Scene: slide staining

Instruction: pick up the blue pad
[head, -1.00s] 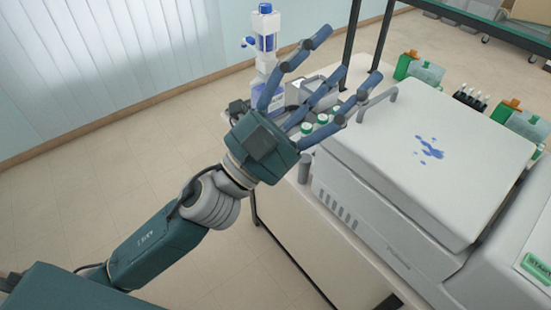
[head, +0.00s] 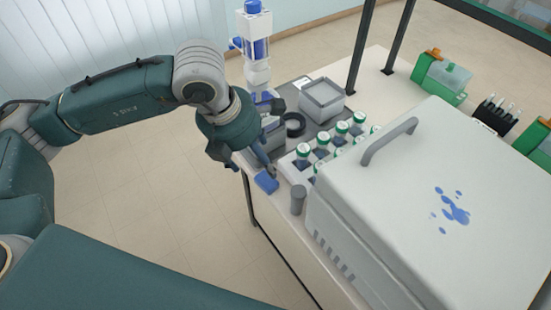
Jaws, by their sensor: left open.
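The blue pad (head: 266,184) is a small flat blue block lying at the near left edge of the white table, beside the rack of green-capped bottles. My left gripper (head: 256,158) is open and points down just above and behind the pad. A finger reaches close to the pad's far side; I cannot tell whether it touches. Part of the fingers is hidden behind the hand. My right gripper is not in view.
A large white machine (head: 420,215) with a grey handle fills the right. Several green-capped bottles (head: 322,140) stand between it and the pad, with a short grey cylinder (head: 298,199) nearby. A grey box (head: 322,100) and a tall white-and-blue dispenser (head: 257,45) stand behind.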

